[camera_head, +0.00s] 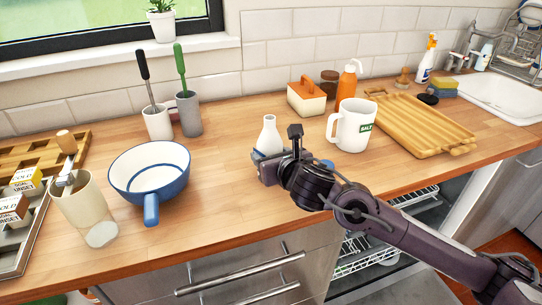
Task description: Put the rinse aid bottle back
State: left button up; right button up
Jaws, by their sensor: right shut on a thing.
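A white bottle (268,138) with a narrow neck, which I take to be the rinse aid bottle, stands upright at the middle of the wooden counter. My right gripper (279,153) reaches in from the lower right and is shut on it. The gripper hides the bottle's lower part, so I cannot tell whether its base touches the counter. My left gripper is not in view.
A blue-rimmed pan (150,170) is left, beside a beige cup (85,203). A wooden tray (412,122) lies right. Below, an open dishwasher rack (370,250) shows. Counter between pan and bottle is clear.

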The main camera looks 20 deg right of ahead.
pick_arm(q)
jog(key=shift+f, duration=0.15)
pick_arm(e)
jog(key=shift+f, duration=0.1)
jog(key=o, duration=1.2)
jog(key=shift+c, duration=0.2)
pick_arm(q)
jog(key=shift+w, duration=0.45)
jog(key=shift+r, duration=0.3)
pick_arm(e)
jog(key=shift+v, duration=1)
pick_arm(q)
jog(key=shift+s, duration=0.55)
pick_arm(e)
jog(key=a+v, duration=0.1)
jog(key=v, duration=0.9)
jog(key=shift+d, duration=0.4)
